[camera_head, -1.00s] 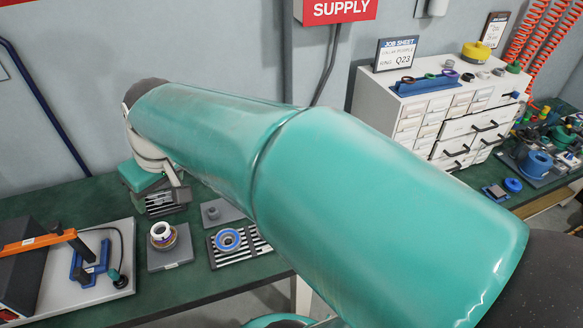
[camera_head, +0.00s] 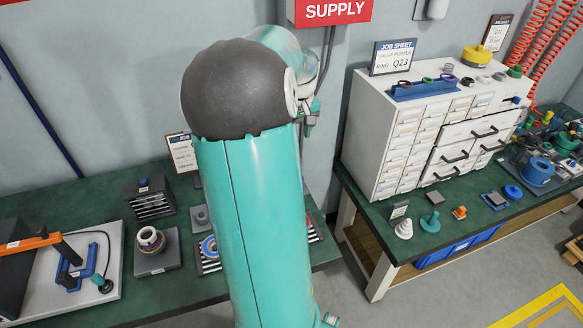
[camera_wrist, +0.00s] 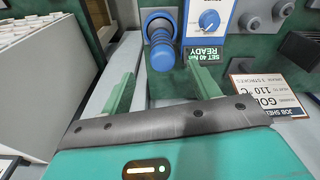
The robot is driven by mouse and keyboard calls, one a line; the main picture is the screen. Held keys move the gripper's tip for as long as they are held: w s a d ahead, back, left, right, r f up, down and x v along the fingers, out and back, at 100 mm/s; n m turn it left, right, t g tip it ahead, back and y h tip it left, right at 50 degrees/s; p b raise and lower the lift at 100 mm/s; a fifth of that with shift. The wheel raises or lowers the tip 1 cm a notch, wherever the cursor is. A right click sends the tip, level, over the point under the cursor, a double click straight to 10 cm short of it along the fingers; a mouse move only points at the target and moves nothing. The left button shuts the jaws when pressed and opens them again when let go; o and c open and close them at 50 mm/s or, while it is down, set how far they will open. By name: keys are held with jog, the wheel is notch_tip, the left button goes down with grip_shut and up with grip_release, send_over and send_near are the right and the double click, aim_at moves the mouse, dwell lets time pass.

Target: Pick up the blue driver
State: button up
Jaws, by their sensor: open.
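The blue driver (camera_wrist: 161,48) shows in the wrist view at the top middle, with its ribbed blue body pointing towards my gripper. My gripper (camera_wrist: 159,80) is open and empty. Its two green fingers stand on either side of the driver's near end in the picture. I cannot tell how much depth lies between them, and no contact is clear. In the head view I cannot make out the driver, and my arm hides part of the left bench.
A blue panel with a dial (camera_wrist: 208,20) is just right of the driver. A job sheet (camera_wrist: 268,95) stands further right, and a white drawer unit (camera_wrist: 40,80) fills the left. In the head view, a white drawer cabinet (camera_head: 400,130) stands on the right bench.

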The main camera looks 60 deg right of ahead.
jog(key=f, duration=0.3)
jog(key=w+f, duration=0.1)
jog(key=f, duration=0.6)
jog(key=shift+w+d, duration=0.15)
jog(key=shift+d, duration=0.1)
jog(key=shift+c, duration=0.2)
jog(key=c, duration=1.1)
